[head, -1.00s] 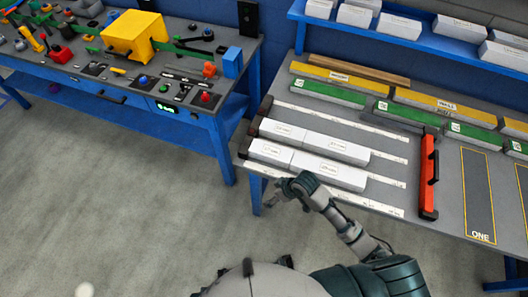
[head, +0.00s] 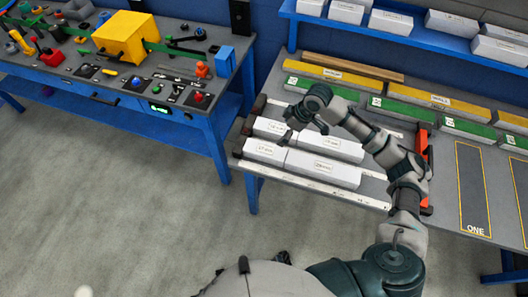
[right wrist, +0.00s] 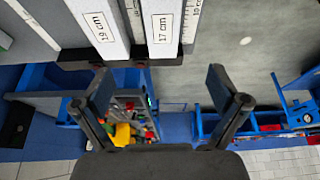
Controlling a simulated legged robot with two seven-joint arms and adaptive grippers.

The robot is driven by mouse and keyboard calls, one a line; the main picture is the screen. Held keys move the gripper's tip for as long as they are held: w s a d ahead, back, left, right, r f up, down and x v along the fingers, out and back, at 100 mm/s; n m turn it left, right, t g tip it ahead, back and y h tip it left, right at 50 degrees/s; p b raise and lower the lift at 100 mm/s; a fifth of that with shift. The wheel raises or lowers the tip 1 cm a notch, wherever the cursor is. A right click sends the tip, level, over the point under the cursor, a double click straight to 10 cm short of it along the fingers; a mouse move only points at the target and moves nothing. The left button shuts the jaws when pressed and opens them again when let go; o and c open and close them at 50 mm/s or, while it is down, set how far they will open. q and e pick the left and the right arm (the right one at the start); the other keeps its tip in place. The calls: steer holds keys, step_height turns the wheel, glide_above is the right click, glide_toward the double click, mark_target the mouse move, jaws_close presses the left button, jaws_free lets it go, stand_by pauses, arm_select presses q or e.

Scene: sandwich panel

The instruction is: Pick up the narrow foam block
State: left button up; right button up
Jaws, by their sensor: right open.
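White foam blocks lie in two rows on the right-hand grey table. The back row has a left block (head: 268,128) and a right block (head: 340,147); the front row has a left block (head: 264,153) and a right block (head: 322,168). I cannot tell which is the narrow one. My right gripper (head: 306,132) is open and empty above the back row, partly covering it. In the right wrist view the open fingers (right wrist: 160,88) stand apart, below two white blocks labelled 19 cm (right wrist: 97,24) and 17 cm (right wrist: 162,22). My left gripper is not in view.
White measuring strips (head: 330,189) run beside the rows. A red bar (head: 422,142) stands right of them, partly behind my arm. Yellow-topped (head: 330,74) and green-topped (head: 388,108) blocks lie behind. A blue shelf (head: 400,35) holds white boxes. A cluttered bench stands left.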

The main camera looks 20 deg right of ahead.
steer(key=b, duration=0.1)
glide_toward(266, 149)
steer(key=x, duration=0.5)
steer(key=shift+d+f, duration=0.2)
steer(key=shift+f, duration=0.05)
steer(key=shift+b+x, duration=0.5)
steer(key=shift+x, duration=2.35)
steer(key=shift+a+r, duration=0.2)
steer(key=shift+a, duration=0.05)
steer(key=shift+c, duration=0.8)
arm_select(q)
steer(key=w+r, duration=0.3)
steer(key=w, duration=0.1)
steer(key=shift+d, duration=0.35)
arm_select(e)
steer(key=c, duration=1.1)
